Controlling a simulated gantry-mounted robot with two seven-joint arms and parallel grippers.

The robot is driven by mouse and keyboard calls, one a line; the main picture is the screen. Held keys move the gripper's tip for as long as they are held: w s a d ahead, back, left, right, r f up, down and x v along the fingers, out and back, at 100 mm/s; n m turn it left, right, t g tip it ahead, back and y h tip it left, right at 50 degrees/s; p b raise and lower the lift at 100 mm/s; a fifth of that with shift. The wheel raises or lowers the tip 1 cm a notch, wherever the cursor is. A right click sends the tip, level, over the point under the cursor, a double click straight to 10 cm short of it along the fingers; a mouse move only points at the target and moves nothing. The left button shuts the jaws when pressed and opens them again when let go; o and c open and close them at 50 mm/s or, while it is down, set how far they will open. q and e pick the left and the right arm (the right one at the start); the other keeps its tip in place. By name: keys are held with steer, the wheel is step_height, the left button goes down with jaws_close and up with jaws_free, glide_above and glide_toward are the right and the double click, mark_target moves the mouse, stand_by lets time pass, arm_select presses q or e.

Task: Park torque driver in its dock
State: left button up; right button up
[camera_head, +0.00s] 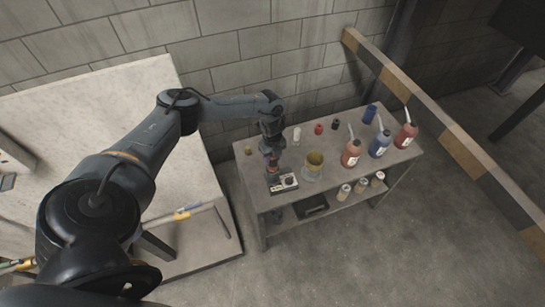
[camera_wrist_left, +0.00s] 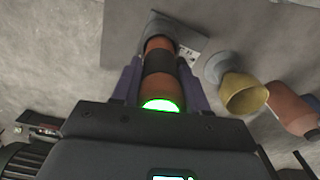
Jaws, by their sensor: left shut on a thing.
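My left gripper (camera_head: 271,150) is shut on the torque driver (camera_wrist_left: 158,72), which has an orange body with a dark band and a green-lit end towards the wrist camera. In the head view, the gripper is at the left part of the bench, with the driver (camera_head: 272,164) pointing down. My right gripper is not in view.
Red (camera_head: 351,153) and blue (camera_head: 380,145) spouted bottles stand farther right. Small cans sit near the bench's back edge. A striped barrier (camera_head: 440,122) runs along the right.

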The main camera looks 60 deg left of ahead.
arm_select(q)
steer(key=shift+f, duration=0.25)
steer(key=o, duration=1.4)
steer(key=shift+c, duration=0.2)
